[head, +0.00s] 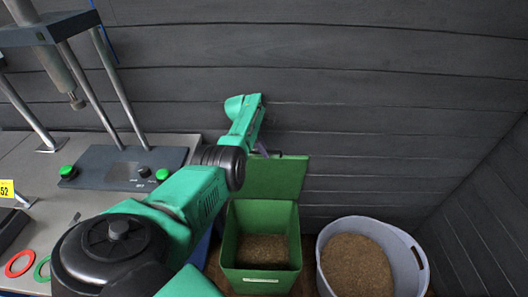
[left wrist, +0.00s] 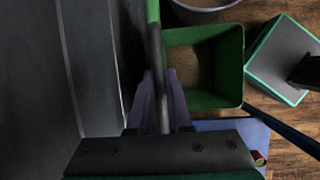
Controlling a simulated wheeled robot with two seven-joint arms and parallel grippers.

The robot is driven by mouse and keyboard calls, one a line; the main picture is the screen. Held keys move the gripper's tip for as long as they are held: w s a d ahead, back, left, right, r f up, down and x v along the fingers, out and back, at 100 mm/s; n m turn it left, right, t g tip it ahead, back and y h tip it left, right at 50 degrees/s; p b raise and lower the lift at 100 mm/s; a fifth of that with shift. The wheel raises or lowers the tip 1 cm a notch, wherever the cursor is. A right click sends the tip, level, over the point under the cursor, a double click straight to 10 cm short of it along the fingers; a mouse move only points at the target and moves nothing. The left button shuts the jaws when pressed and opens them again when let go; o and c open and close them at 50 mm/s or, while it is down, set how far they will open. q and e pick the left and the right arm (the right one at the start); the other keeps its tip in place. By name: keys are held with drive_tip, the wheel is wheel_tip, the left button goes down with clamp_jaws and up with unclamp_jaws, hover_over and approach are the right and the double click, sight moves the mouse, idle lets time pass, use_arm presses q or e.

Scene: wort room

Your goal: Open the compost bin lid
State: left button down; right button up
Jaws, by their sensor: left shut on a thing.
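The green compost bin (head: 240,279) stands on the floor by the dark plank wall, with brown crumbly stuff inside. Its green lid (head: 281,178) stands up at the back, roughly upright, so the bin is open. My left gripper (head: 264,151) is at the lid's upper left edge, shut on it. In the left wrist view the purple fingers of my left gripper (left wrist: 160,88) lie on both sides of the lid (left wrist: 154,45), seen edge-on. The bin (left wrist: 207,101) shows open beside them. My right gripper is not in view.
A pale grey tub (head: 417,262) of brown grain stands right of the bin. A grey workbench (head: 50,205) with a press-like machine (head: 122,168) and red and green rings is at the left. The plank wall is close behind the lid.

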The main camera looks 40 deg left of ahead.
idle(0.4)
use_arm(q)
drive_tip(key=c, duration=0.8)
unclamp_jaws()
drive_tip(key=shift+f, duration=0.1)
drive_tip(key=shift+c, duration=0.2)
drive_tip(key=shift+a+r, duration=0.1)
drive_tip(key=shift+r, duration=0.3)
drive_tip(key=p+v, duration=0.2)
drive_tip(key=v, duration=0.3)
drive_tip(key=b+v, duration=0.1)
drive_tip(key=v, duration=0.7)
drive_tip(key=shift+s+r, duration=0.15)
drive_tip(key=shift+r, duration=0.15)
drive_tip(key=shift+a, duration=0.15)
